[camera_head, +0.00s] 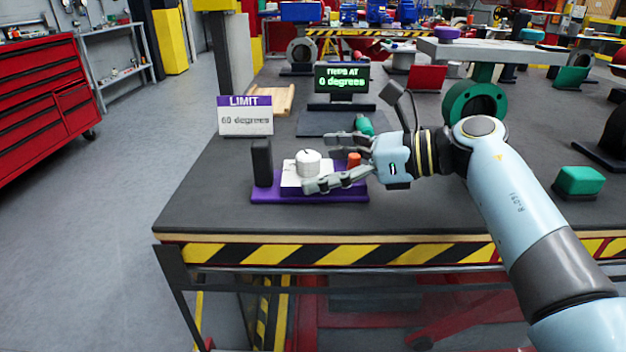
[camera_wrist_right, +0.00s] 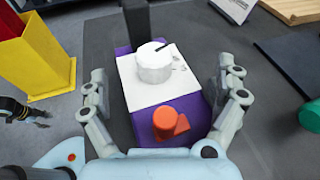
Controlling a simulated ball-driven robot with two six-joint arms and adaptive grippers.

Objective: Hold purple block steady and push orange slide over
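The purple block (camera_head: 265,196) lies on the dark table near its front edge, with a white plate (camera_wrist_right: 133,85) and a round white knob (camera_head: 307,163) on top. The orange slide (camera_head: 354,160) stands at its right end; it also shows in the right wrist view (camera_wrist_right: 166,120), nearest my palm. A black upright post (camera_head: 262,162) stands at the left end. My right gripper (camera_head: 318,161) is open, with one finger on each side of the block. Contact with the block cannot be told. My left gripper is not seen in the head view.
A LIMIT sign reading 60 degrees (camera_head: 245,117) and a small screen reading 0 degrees (camera_head: 342,79) stand behind the block. A green part (camera_head: 364,125) lies behind my right gripper. A green block (camera_head: 579,180) sits right. The table's front left is clear.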

